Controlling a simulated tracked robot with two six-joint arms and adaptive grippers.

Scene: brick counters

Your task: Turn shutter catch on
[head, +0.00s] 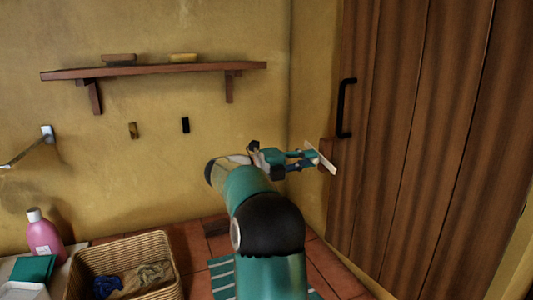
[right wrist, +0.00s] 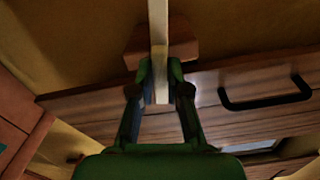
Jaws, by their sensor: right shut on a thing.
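The shutter catch (head: 327,165) is a pale, flat bar on a small reddish-brown block (head: 326,149) beside the brown plank shutter (head: 400,140). In the head view the bar slants down to the right. My right gripper (head: 308,160) reaches it from the left and is shut on it. In the right wrist view the pale bar (right wrist: 158,25) runs upright in the picture between the two fingers (right wrist: 160,80), with the block (right wrist: 185,40) behind it. The fingers hide part of the bar. My left gripper is not in view.
A black handle (head: 342,110) stands out from the shutter just above the catch. A wooden shelf (head: 150,71) with two small blocks hangs on the wall. A wicker basket (head: 125,245) with cloths and a pink bottle (head: 44,238) stand at the lower left.

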